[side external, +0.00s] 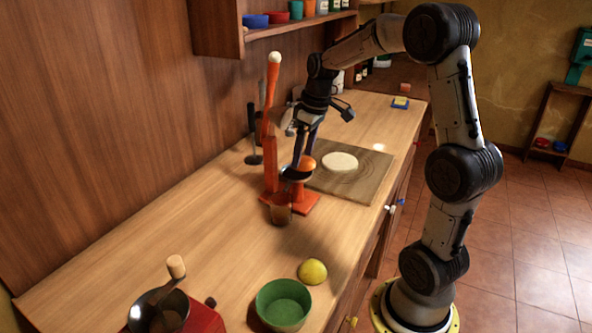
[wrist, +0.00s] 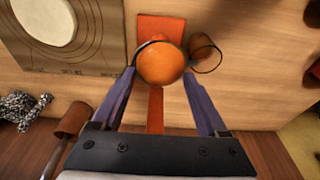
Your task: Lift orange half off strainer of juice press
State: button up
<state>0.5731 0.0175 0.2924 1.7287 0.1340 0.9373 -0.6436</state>
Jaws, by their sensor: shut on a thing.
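The orange half (side external: 307,163) sits dome up at the strainer (side external: 296,175) of the orange-red juice press (side external: 270,165). It also shows in the wrist view (wrist: 160,63), round and centred. My gripper (side external: 303,155) points down over the press, its two fingers on either side of the orange half and closed on it. In the wrist view my gripper (wrist: 160,73) has one fingertip at each side of the fruit. The fruit hides most of the strainer, and I cannot tell whether there is a gap between them.
The press's lever (side external: 273,85) stands upright beside my gripper. A brown cup (side external: 281,213) stands by the press base. A board with pale dough (side external: 340,162) lies to the right. A green bowl (side external: 283,305) and a yellow lemon half (side external: 312,271) are in front. The counter between is clear.

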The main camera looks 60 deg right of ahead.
jog(key=s+r, duration=0.3)
jog(key=s, duration=0.3)
dwell(0.6)
jog(key=shift+r, duration=0.15)
